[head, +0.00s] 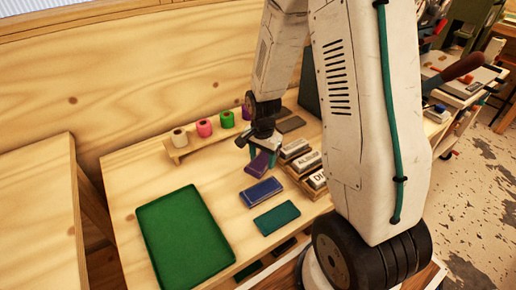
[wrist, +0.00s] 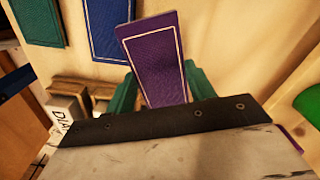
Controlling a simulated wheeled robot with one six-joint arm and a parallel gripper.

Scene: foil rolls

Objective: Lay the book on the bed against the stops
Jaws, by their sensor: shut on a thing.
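My gripper (head: 263,153) has its green fingers on either side of a purple book (head: 257,165) and is shut on it. In the wrist view the purple book (wrist: 153,55), with a pale border line, juts out tilted between the green fingers (wrist: 160,90). In the head view it is near the back middle of the bench; I cannot tell whether it touches the wood. A blue book (head: 261,192) and a teal book (head: 277,218) lie flat in front of it. I cannot clearly make out the bed or its stops; my arm hides part of the right side.
A wooden rack (head: 175,153) carries several foil rolls at the back. A wooden holder with labelled blocks (head: 306,161) stands just right of the gripper. A green tray (head: 188,238) lies at the left. Bare bench shows between tray and books.

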